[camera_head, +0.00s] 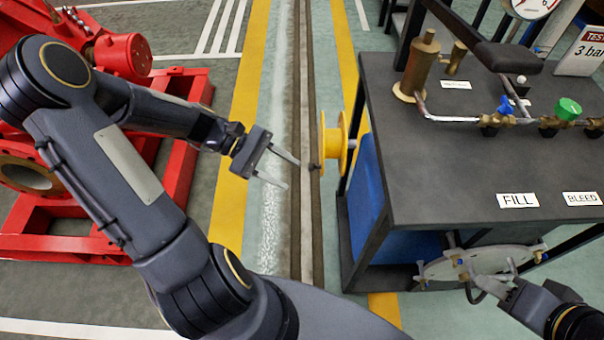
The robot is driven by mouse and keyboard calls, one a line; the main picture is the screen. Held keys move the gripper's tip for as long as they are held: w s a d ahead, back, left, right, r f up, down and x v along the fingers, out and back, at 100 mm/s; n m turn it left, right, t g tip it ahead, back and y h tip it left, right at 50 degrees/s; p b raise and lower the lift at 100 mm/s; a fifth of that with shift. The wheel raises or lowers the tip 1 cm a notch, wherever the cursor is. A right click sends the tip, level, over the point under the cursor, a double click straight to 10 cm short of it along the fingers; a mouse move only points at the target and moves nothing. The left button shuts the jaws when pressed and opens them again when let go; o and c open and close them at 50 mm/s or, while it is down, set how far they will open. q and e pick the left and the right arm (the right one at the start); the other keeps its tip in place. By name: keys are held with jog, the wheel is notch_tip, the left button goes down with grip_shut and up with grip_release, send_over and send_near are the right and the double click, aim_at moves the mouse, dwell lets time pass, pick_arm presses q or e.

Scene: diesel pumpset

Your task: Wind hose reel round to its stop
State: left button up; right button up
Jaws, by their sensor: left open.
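The yellow hose reel (336,145) is mounted on the left side of the dark bench, its flanges facing left and right. A small dark knob (314,166) sticks out from its left face, low down. My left gripper (292,174) is open and empty, its two fingers pointing right toward the reel. The upper fingertip is a short way left of the knob, with a visible gap in the picture. My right gripper (492,282) is at the lower right, in front of a pale plate under the bench. Its fingers are hard to make out against the plate.
The bench top (430,165) carries brass valves, a pipe, a pump handle (487,43) and FILL and BLEED labels. A blue tank (367,190) is below it. A pale plate with fittings (485,263) sits low at the front. Red machinery (182,200) stands left; floor between is clear.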

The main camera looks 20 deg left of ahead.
pick_arm(q)
jog(key=w+a+f+n+t+h+b, duration=0.35)
jog(key=a+f+n+t, duration=0.25)
jog(key=f+n, duration=0.2)
jog(key=b+x, duration=0.1)
jog(key=x, duration=0.7)
jog(key=shift+w, duration=0.2)
jog(key=shift+r, duration=0.1)
grip_shut()
